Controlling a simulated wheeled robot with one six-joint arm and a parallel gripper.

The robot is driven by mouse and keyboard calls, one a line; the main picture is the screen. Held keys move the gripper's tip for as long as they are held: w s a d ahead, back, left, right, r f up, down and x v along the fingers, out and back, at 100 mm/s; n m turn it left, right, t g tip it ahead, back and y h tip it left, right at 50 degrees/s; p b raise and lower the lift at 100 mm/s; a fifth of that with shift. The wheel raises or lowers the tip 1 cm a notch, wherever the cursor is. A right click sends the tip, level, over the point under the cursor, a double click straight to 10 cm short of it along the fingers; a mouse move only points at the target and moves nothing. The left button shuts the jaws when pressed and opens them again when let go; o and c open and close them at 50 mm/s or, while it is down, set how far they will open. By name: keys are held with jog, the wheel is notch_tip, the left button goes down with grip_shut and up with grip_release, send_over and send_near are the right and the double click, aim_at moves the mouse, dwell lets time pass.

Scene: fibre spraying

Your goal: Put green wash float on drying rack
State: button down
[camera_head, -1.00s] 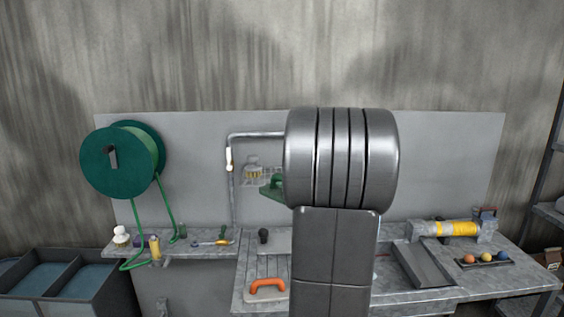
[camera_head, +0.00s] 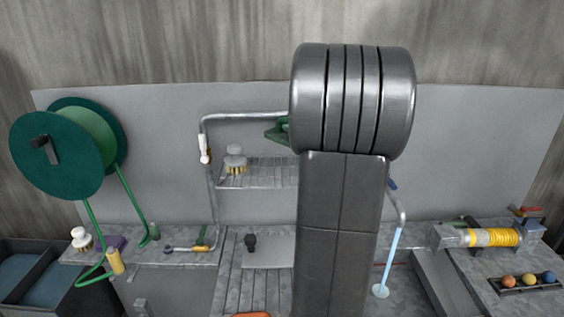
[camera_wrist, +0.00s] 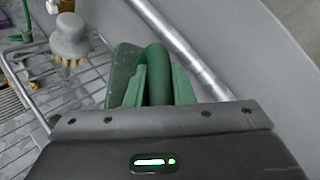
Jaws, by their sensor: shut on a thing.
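The green wash float (camera_wrist: 122,72) is held by its handle between the fingers of my gripper (camera_wrist: 158,78), which is shut on it. In the head view part of the float (camera_head: 276,132) shows left of my arm, higher in the picture than the drying rack. The drying rack (camera_head: 262,178) is a wire shelf on the back panel, its right part hidden by my arm. In the wrist view the rack (camera_wrist: 78,105) lies left of and behind the float. Whether the float touches it cannot be told.
A grey round brush with yellow bristles (camera_head: 235,160) stands on the rack's left part. A metal pipe (camera_head: 245,116) runs above the rack. A green hose reel (camera_head: 62,148) is at left. A tap with a pale blue stream (camera_head: 390,262) is right of my arm.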

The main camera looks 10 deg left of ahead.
jog(key=shift+w+f, duration=0.2)
jog(key=shift+f, duration=0.15)
notch_tip(320, 180, down, 9)
jog(key=shift+s+f+p, duration=0.1)
jog(key=shift+p, duration=0.25)
jog(key=shift+f, duration=0.25)
jog(key=c, duration=1.3)
grip_release()
jog(key=shift+r, duration=0.1)
jog(key=shift+o, duration=0.2)
jog(key=shift+r, duration=0.1)
jog(key=shift+r, duration=0.15)
jog(key=b+v, duration=0.3)
jog(key=v, duration=0.9)
